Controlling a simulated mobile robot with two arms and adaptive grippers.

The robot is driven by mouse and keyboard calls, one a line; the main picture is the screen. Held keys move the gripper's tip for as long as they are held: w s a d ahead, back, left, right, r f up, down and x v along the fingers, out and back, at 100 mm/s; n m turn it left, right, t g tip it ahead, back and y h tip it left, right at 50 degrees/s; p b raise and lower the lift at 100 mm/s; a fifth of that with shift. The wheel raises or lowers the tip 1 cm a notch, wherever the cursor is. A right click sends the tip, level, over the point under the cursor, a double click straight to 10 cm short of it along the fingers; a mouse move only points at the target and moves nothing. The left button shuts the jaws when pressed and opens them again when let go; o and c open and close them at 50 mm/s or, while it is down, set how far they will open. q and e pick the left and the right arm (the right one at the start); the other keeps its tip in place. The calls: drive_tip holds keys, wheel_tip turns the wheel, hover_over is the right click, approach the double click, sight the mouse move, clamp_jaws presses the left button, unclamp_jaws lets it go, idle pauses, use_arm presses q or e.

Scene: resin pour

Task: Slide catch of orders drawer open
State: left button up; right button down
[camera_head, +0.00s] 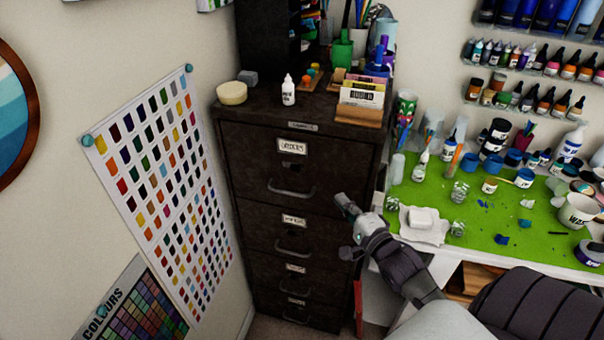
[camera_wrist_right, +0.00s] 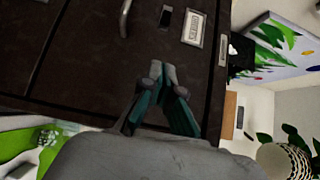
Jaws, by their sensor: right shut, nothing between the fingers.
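The orders drawer (camera_head: 260,168) is the top drawer of a dark metal cabinet. It sits shut, flush with the cabinet front. Its label (camera_head: 292,146) reads ORDERS, and a small dark catch (camera_head: 291,165) lies between the label and the curved handle (camera_head: 292,191). The right wrist view shows the label (camera_wrist_right: 194,27), the catch (camera_wrist_right: 165,16) and part of the handle (camera_wrist_right: 124,18), turned sideways. My right gripper (camera_head: 343,202) is in front of the cabinet's right side, apart from the catch. Its fingers (camera_wrist_right: 164,70) are shut and empty. My left gripper is out of view.
Lower drawers (camera_head: 293,240) with handles are below, all shut. A white bottle (camera_head: 288,91), a yellow bowl (camera_head: 232,93) and a card holder (camera_head: 360,110) stand on top. A cluttered worktable with a green mat (camera_head: 480,222) is on the right. A colour chart (camera_head: 165,185) hangs left.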

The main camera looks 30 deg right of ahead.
drive_tip(key=b, duration=0.6)
approach(296, 170)
drive_tip(key=w+d, duration=0.4)
drive_tip(key=shift+w+d+f, duration=0.1)
drive_tip(key=shift+d+f, duration=0.15)
drive_tip(key=shift+w+a+r+b, duration=0.15)
drive_tip(key=shift+w+a+b, duration=0.3)
drive_tip(key=shift+w+a, duration=0.65)
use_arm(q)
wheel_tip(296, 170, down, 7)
use_arm(e)
drive_tip(key=shift+a, duration=0.2)
drive_tip(key=shift+w+a, duration=0.75)
drive_tip(key=shift+w, duration=0.25)
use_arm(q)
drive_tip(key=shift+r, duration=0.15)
use_arm(e)
drive_tip(key=shift+s+d, duration=0.1)
